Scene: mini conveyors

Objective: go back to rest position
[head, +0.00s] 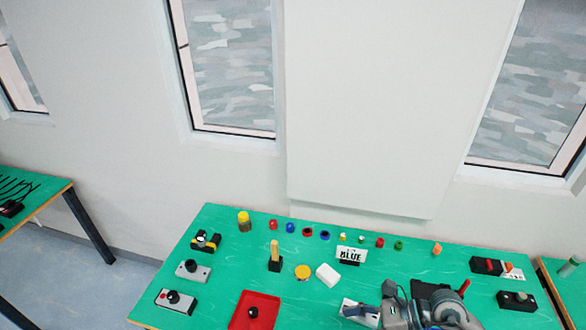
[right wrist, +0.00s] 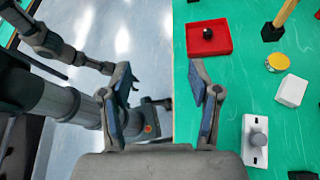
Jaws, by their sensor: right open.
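My right gripper (right wrist: 165,80) is open in the right wrist view, with nothing between its fingers. It is over the table's front edge. In the right wrist view, dark links of my own arm and body show at the left, over the floor. I cannot make out the left gripper's jaws among them. No left arm shows in the head view.
A white box with a grey knob (right wrist: 256,138) is right of my right gripper. Small coloured pieces line the back.

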